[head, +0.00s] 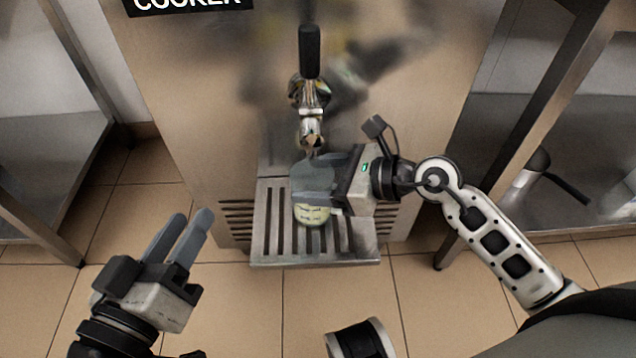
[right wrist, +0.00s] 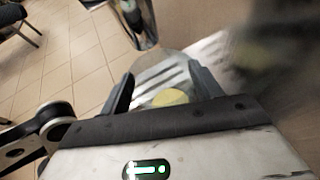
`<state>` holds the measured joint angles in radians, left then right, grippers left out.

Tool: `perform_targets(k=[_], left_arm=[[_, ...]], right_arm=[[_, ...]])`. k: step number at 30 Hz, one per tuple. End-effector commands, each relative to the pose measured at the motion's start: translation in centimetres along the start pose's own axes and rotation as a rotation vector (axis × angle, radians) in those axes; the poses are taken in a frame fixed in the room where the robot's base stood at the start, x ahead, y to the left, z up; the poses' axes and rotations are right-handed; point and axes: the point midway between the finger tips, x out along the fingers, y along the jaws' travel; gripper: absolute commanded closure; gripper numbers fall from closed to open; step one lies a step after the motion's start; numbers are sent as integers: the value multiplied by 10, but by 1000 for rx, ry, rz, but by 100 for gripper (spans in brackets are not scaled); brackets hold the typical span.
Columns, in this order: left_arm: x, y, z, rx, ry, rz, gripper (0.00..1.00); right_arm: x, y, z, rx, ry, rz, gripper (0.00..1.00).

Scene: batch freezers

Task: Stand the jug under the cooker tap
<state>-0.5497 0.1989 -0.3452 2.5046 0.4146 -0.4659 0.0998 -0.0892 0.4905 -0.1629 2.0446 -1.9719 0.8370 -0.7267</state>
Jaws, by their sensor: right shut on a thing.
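The jug (head: 312,213) is a small clear vessel with a pale yellow-green lower part. It is over the slatted drip tray (head: 263,225), just below the cooker tap (head: 311,128). My right gripper (head: 312,180) is shut around the jug from the right and hides its upper part. In the right wrist view the jug (right wrist: 170,97) shows between the two dark fingers, with a yellow disc inside its outline. I cannot tell whether its base touches the tray. My left gripper (head: 190,218) is open and empty, low at the left, away from the cooker.
The steel cooker front (head: 190,100) stands behind the tap, which has a black upright handle (head: 309,52). Steel tables stand at left and right. A metal vessel with a dark handle (head: 535,170) is on the right table's lower shelf. The tiled floor in front is clear.

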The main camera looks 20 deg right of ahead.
Motion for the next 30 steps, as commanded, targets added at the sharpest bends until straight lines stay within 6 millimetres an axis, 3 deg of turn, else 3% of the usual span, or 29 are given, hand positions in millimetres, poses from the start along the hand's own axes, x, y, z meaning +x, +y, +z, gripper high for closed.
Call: perform_targets(k=[12, 13, 15, 26, 30], left_arm=[[0, 0, 0, -3, 18, 7, 64], [0, 0, -2, 2, 23, 7, 64], [0, 0, -3, 5, 24, 7, 64], [1, 2, -3, -4, 11, 11, 64], [0, 2, -2, 6, -5, 1, 64]], right_arm=[[3, 0, -8, -1, -1, 0, 77], [3, 0, -8, -1, -1, 0, 31], [3, 0, -7, -1, -1, 0, 15], [0, 0, -2, -1, -1, -1, 15], [-21, 0, -5, -1, 5, -1, 15]])
